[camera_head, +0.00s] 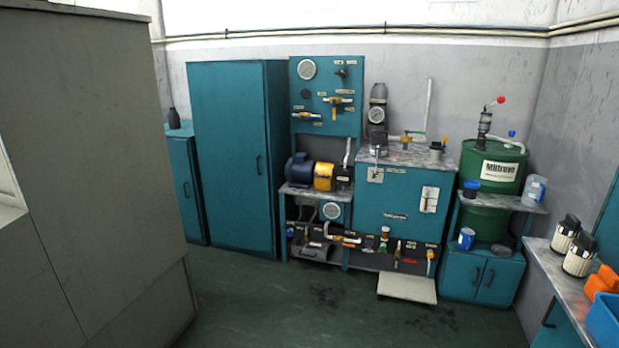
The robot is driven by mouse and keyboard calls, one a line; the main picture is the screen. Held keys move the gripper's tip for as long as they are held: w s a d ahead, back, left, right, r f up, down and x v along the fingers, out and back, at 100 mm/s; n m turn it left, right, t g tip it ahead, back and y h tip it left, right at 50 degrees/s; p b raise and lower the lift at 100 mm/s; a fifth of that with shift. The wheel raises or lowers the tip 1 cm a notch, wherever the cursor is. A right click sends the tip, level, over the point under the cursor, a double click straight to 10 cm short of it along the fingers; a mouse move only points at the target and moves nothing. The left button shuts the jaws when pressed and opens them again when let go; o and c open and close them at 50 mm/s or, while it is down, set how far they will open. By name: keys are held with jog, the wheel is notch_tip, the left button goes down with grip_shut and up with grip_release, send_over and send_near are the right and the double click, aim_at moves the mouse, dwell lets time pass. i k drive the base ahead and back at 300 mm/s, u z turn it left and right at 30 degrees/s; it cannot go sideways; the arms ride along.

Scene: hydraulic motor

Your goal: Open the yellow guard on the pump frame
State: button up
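The yellow guard (323,176) sits on the shelf of the teal pump frame (345,131), between the dark blue motor (299,171) on its left and a dark pump part (343,177) on its right. It looks closed over the space between them, though it is small at this distance. It is unobstructed in the head view. My gripper and arm do not show in this view.
A large grey cabinet (90,150) fills the left foreground. A green drum (490,175) and a bench (562,268) with filters stand at the right.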

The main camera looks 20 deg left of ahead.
aim_at(322, 169)
jog(key=u, duration=0.6)
jog(key=i, duration=1.85)
jog(key=u, duration=0.3)
jog(key=i, duration=1.6)
jog(key=z, duration=0.35)
